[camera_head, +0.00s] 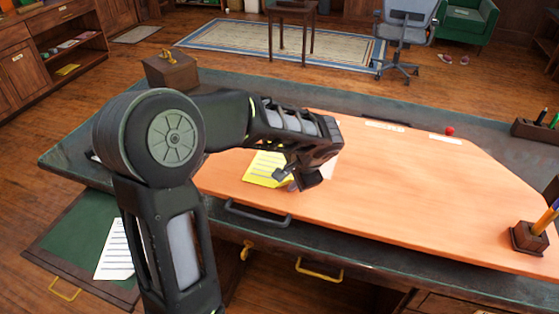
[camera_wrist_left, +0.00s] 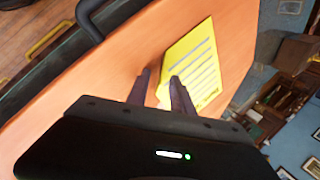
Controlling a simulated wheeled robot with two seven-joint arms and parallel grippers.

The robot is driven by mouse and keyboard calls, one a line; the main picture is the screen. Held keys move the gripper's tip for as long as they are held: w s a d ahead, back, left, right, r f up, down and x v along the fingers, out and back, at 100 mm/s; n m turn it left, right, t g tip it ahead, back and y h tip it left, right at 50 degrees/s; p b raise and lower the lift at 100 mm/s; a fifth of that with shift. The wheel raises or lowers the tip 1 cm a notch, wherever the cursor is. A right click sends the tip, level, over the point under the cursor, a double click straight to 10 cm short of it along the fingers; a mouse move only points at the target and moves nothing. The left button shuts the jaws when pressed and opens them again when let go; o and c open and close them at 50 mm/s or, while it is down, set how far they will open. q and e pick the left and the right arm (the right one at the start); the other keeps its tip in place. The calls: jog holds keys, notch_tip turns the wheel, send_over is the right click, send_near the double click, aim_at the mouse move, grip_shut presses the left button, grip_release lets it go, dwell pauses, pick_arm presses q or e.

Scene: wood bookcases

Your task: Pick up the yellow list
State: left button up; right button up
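The yellow list (camera_head: 262,170) is a yellow sheet with grey printed lines. It lies on the orange wooden desk top (camera_head: 415,200), left of its middle. My left gripper (camera_head: 303,183) is over the sheet's right part in the head view and hides some of it. In the left wrist view the list (camera_wrist_left: 196,66) lies just beyond the fingertips (camera_wrist_left: 160,76). The two fingers stand apart with a gap between them, and one fingertip overlaps the sheet's near edge. I cannot tell whether they touch it. My right gripper is in neither view.
A wooden box (camera_head: 170,70) stands at the desk's far left corner. A red ball (camera_head: 450,131) lies near the back edge, and a pencil holder (camera_head: 529,238) stands at the right. A white sheet (camera_head: 115,250) lies in an open green drawer (camera_head: 72,235). The middle of the desk is clear.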

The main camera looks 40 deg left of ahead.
pick_arm(q)
jog(key=shift+c, duration=0.6)
grip_shut()
